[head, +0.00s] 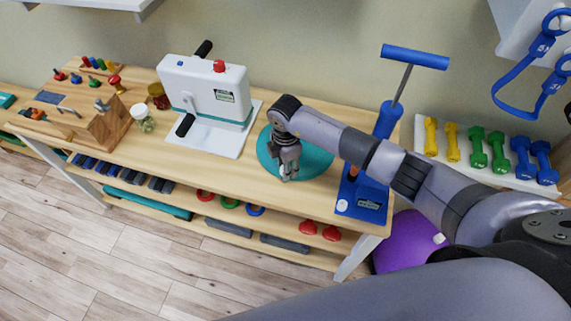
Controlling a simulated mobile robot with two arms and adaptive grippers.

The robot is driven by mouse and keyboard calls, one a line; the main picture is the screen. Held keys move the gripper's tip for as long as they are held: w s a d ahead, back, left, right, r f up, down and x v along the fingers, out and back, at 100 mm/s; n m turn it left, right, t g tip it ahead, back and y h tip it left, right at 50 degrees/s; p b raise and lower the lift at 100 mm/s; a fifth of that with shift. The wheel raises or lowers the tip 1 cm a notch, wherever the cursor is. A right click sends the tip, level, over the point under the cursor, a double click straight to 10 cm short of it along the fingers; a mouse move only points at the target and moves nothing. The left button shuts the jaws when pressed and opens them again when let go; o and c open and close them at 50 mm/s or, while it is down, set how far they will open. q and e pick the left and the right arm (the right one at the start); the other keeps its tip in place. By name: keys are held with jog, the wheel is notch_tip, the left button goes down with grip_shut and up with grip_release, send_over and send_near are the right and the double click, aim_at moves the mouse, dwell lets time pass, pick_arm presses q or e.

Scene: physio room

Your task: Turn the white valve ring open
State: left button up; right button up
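A flat round teal cushion (318,161) lies on the wooden table, left of a blue hand pump (387,118). My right gripper (288,176) points down over the front part of the cushion, with its fingertips close to or at its surface. The fingers look near each other, but I cannot tell whether they are shut or hold anything. No white valve ring shows clearly; the gripper covers part of the cushion. A small white round spot (342,205) shows on the pump's base. My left gripper is not in view.
A white hand-crank machine (205,90) stands left of the cushion. A jar (143,118) and a wooden peg block (103,124) stand farther left. Dumbbells (477,148) lie on a rack at right. A purple ball (405,243) is below the table's right end.

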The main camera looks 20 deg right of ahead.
jog(key=shift+f, duration=0.15)
jog(key=shift+c, duration=0.3)
grip_shut()
jog(key=shift+n, duration=0.3)
jog(key=n+b, duration=0.3)
jog(key=n, duration=0.2)
jog(key=shift+f+b, duration=0.1)
jog(key=shift+b, duration=0.2)
jog(key=n+b, duration=0.3)
jog(key=n, duration=0.2)
jog(key=shift+r, duration=0.2)
dwell(0.3)
